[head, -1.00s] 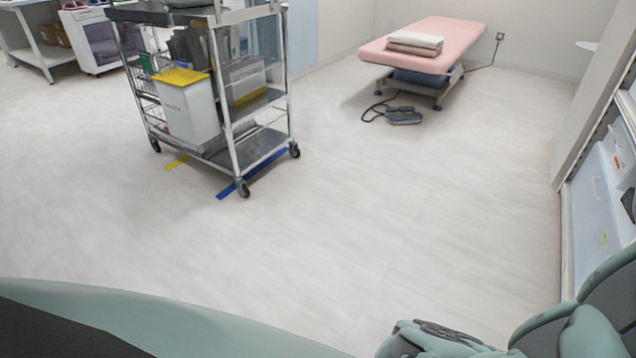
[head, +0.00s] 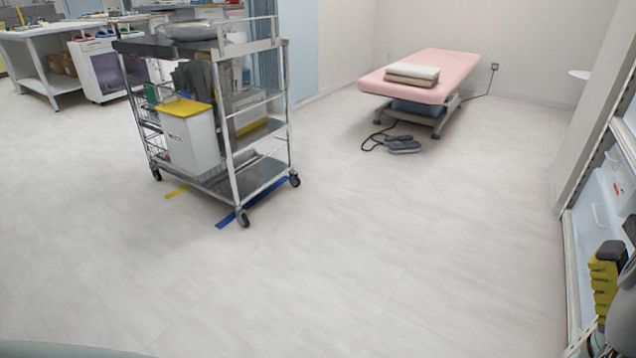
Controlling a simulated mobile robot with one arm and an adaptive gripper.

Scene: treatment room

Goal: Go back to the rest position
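What looks like part of my gripper (head: 605,282), with yellow ridged and dark pieces, shows at the right edge of the head view. It is in front of the white storage unit on the right and is cut off by the frame. I cannot tell whether its fingers are open or shut, or whether it holds anything. The rest of my arm is mostly out of view. A small strip of my own teal body shows at the bottom left.
A metal trolley (head: 262,178) with a yellow-lidded bin (head: 190,135) stands left of centre. A pink treatment bed (head: 440,68) is at the back, with a foot pedal (head: 403,145) on the floor. The floor between is clear.

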